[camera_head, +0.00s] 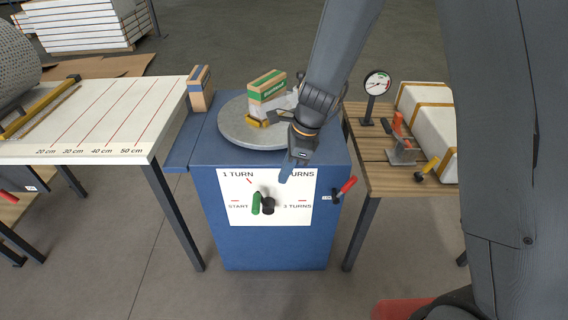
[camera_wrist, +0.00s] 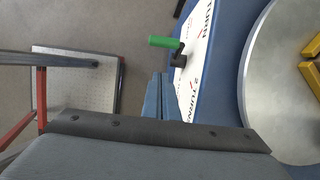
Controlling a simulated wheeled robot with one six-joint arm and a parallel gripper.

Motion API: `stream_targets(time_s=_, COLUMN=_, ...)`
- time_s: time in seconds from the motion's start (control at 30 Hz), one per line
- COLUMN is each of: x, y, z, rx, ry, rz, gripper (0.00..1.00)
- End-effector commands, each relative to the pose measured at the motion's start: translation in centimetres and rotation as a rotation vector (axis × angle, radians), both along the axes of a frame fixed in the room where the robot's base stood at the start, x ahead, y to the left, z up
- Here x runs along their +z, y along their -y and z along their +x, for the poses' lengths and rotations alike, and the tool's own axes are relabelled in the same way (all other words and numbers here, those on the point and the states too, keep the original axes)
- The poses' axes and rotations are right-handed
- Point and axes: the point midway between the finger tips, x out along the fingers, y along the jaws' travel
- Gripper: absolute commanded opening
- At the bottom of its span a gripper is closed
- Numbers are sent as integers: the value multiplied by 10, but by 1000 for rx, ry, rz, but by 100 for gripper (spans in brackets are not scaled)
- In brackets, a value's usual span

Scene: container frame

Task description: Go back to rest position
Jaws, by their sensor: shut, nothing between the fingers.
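My gripper (camera_head: 285,177) is shut and empty. It is in front of the upper right part of the blue cabinet's white dial panel (camera_head: 240,214), covering part of a "TURNS" label. The crank's green handle (camera_head: 256,203) and black hub (camera_head: 268,205) are below and left of my gripper, apart from it. The green handle is left of the hub, on the START side. In the wrist view my closed fingers (camera_wrist: 160,82) point toward the crank, with the green handle (camera_wrist: 165,43) beyond their tips.
On the blue cabinet (camera_head: 275,248), a grey turntable (camera_head: 236,128) carries a green-and-cardboard box (camera_head: 266,86) in a yellow holder. A red-handled lever (camera_head: 347,186) sticks out at the cabinet's right. A wooden table (camera_head: 370,160) with a gauge (camera_head: 377,83) stands right; a white table (camera_head: 110,110) stands left.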

Motion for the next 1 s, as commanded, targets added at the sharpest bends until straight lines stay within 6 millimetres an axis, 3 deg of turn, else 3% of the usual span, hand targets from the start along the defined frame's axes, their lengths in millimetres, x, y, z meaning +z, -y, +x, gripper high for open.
stream_targets(time_s=0.17, x=4, y=2, z=-1, rx=11, ry=5, rz=-2, gripper=0)
stream_targets(time_s=0.27, x=13, y=15, z=-6, rx=89, ry=32, rz=-14, gripper=0)
stream_targets(time_s=0.47, x=54, y=80, z=-46, rx=530, ry=154, rz=-94, gripper=0)
stream_targets(time_s=0.7, x=92, y=159, z=-114, rx=1163, ry=252, rz=-206, gripper=0)
stream_targets(time_s=0.9, x=104, y=192, z=-148, rx=1473, ry=266, rz=-252, gripper=0)
stream_targets(time_s=1.0, x=105, y=198, z=-154, rx=1530, ry=265, rz=-258, gripper=17)
